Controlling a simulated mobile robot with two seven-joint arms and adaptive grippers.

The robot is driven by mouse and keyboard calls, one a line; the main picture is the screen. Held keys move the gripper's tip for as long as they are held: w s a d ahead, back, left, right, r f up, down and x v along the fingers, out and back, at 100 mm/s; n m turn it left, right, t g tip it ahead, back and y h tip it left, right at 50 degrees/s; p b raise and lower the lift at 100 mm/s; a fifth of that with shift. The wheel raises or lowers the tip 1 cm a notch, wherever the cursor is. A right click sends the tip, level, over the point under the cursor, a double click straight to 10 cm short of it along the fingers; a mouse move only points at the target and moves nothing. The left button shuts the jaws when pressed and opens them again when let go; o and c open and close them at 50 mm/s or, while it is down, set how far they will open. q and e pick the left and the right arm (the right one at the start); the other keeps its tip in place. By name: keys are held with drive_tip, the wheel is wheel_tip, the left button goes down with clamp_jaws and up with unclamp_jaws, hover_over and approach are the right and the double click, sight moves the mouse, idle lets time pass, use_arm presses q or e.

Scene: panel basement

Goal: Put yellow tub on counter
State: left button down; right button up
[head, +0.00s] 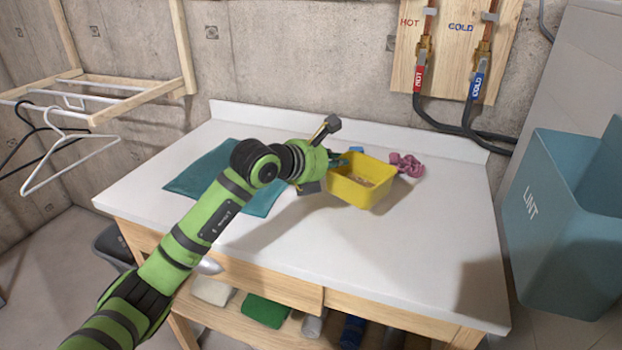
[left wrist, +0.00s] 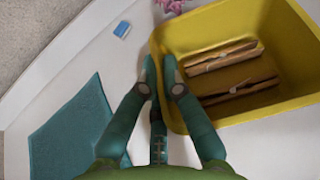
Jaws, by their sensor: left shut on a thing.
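The yellow tub (head: 360,190) is at the middle right of the white counter (head: 420,235). In the left wrist view the tub (left wrist: 240,25) fills the upper right, with wooden clothespins (left wrist: 226,55) inside. My left gripper (head: 334,163) is at the tub's left side. My right gripper is not in view.
A teal cloth (head: 205,178) lies left on the counter. A pink item (head: 407,164) and a small blue item (left wrist: 122,29) are near the tub. A blue LINT bin (head: 560,215) stands right. The counter's front right is clear.

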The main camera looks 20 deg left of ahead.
use_arm(q)
drive_tip(key=a+f, duration=0.2)
drive_tip(key=a, duration=0.1)
drive_tip(key=w+a+f, duration=0.1)
drive_tip(key=shift+a, duration=0.4)
wheel_tip(320, 180, down, 4)
drive_tip(key=shift+r+p, duration=0.15)
drive_tip(key=shift+p, duration=0.35)
drive_tip(key=shift+f, duration=0.2)
drive_tip(key=c, duration=1.4)
unclamp_jaws()
